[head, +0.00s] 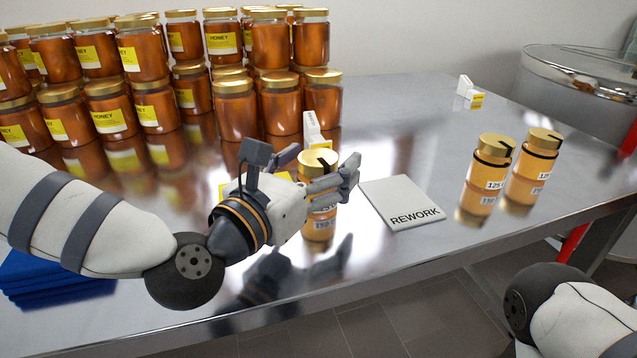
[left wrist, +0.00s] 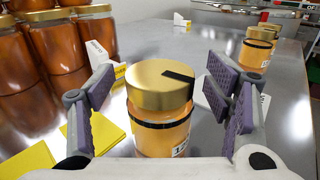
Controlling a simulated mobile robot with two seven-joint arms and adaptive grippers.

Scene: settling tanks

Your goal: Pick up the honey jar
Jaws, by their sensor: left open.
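A small honey jar (head: 320,229) with a gold lid, a black strip across it and a dark neck band stands upright on the metal table. My left gripper (head: 338,178) is open at this jar and covers part of it in the head view. In the left wrist view the jar (left wrist: 160,110) stands between the two spread fingers of my left gripper (left wrist: 160,88), with a gap visible on each side. Two similar jars (head: 484,178) (head: 531,167) stand further right on the table. My right gripper is out of view.
Many larger jars labelled HONEY (head: 110,117) are stacked at the back left. A grey REWORK plate (head: 402,200) lies just right of the small jar. Yellow pads (left wrist: 98,136) lie to its left. A blue stack (head: 50,280) sits at the left. A steel tank (head: 580,75) stands behind.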

